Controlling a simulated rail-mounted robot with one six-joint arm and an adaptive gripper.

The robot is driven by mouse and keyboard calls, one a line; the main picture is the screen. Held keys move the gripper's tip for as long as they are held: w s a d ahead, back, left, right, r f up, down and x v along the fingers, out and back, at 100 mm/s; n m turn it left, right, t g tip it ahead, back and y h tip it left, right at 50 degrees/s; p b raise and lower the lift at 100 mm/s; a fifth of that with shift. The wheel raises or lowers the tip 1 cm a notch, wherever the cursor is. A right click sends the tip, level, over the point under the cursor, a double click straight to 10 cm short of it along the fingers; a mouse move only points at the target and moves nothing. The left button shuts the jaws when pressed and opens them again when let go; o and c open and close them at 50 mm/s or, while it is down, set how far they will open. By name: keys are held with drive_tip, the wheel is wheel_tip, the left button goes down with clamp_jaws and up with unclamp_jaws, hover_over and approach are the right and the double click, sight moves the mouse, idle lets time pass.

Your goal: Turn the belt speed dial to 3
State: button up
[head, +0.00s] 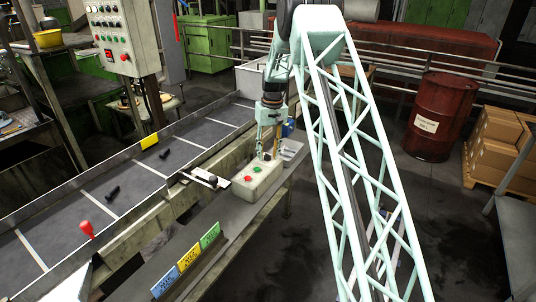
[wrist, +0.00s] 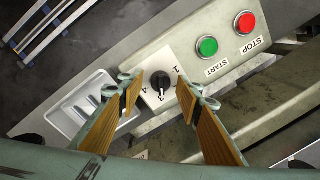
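The belt speed dial (wrist: 160,82) is a black knob on a white numbered plate (wrist: 150,97), at the end of a pale control box (wrist: 188,58). Its light pointer mark faces down in the wrist view, toward a figure that looks like 3. My gripper (wrist: 160,84) is open, with its wood-coloured fingers to the left and right of the dial and a gap on each side. Whether the fingertips are at the knob's height is hard to tell. In the head view my gripper (head: 266,155) points down at the far end of the control box (head: 257,181), hiding the dial.
The green START button (wrist: 207,46) and red STOP button (wrist: 245,22) are on the same box. A pale tray (wrist: 84,108) lies beside it. The conveyor belt (head: 130,180) carries dark bolts (head: 112,192). Coloured cards (head: 188,258) stand nearer on the ledge.

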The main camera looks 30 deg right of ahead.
drive_tip(key=shift+r, duration=0.1)
wheel_tip(320, 180, up, 12)
drive_tip(key=shift+d, duration=0.4)
idle(0.6)
idle(0.5)
